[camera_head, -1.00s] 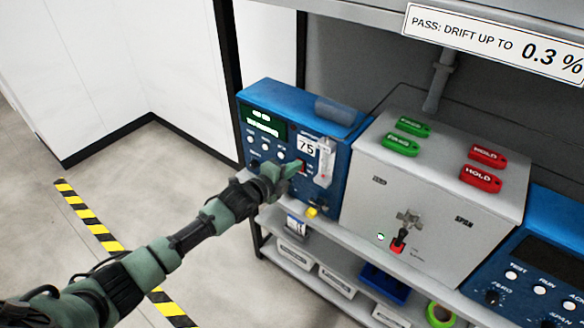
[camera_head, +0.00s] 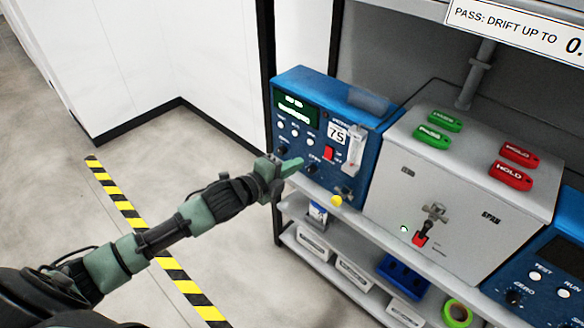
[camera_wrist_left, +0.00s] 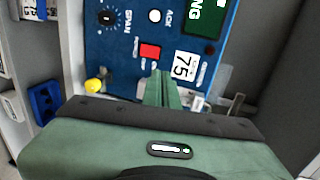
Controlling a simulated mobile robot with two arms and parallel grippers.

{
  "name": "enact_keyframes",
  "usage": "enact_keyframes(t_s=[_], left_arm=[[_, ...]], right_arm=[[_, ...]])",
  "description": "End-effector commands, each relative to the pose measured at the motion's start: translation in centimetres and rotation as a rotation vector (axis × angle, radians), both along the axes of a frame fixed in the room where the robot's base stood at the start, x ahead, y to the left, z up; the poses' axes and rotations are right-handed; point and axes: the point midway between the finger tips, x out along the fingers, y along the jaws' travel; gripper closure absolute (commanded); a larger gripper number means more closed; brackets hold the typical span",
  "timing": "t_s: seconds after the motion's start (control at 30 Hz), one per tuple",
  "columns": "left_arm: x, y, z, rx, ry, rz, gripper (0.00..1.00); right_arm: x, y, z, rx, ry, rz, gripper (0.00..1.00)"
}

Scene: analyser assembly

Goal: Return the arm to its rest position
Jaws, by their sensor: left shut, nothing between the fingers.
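My left arm comes in from the left in the head view. Its green gripper (camera_head: 290,167) is shut and empty, in front of the lower part of the left blue analyser (camera_head: 365,170). The fingers also show in the left wrist view (camera_wrist_left: 163,88), closed together over the analyser's panel (camera_wrist_left: 115,60). A red switch shows beside them in the wrist view (camera_wrist_left: 150,52). From these views I cannot tell the exact gap between fingertips and panel. My right gripper is not in view.
A grey box (camera_head: 455,190) with green and red tags on top stands right of the analyser. A second blue unit (camera_head: 545,270) is at the right edge. Shelves below hold white boxes, a blue bin (camera_head: 402,275) and green tape (camera_head: 457,313). Open floor lies left, with striped tape (camera_head: 125,208).

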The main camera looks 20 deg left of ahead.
Motion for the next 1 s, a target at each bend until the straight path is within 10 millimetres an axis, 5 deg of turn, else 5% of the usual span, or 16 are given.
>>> enact_keyframes(t_s=[0.3, 0.7, 0.87, 1.0], left_arm=[[-0.7, 0.2, 0.5, 0.0, -0.001, 0.0, 1.0], [-0.7, 0.5, -0.4, -0.013, 0.015, 0.013, 1.0], [-0.9, 2.9, -6.9, -0.109, 0.138, 0.123, 1.0], [-3.3, 5.7, -16.7, -0.253, 0.319, 0.295, 1.0]], right_arm=[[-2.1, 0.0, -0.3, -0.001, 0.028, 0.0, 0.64], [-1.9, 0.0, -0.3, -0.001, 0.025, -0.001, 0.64], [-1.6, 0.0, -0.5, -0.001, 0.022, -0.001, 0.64], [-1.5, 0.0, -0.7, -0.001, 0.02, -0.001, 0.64]])
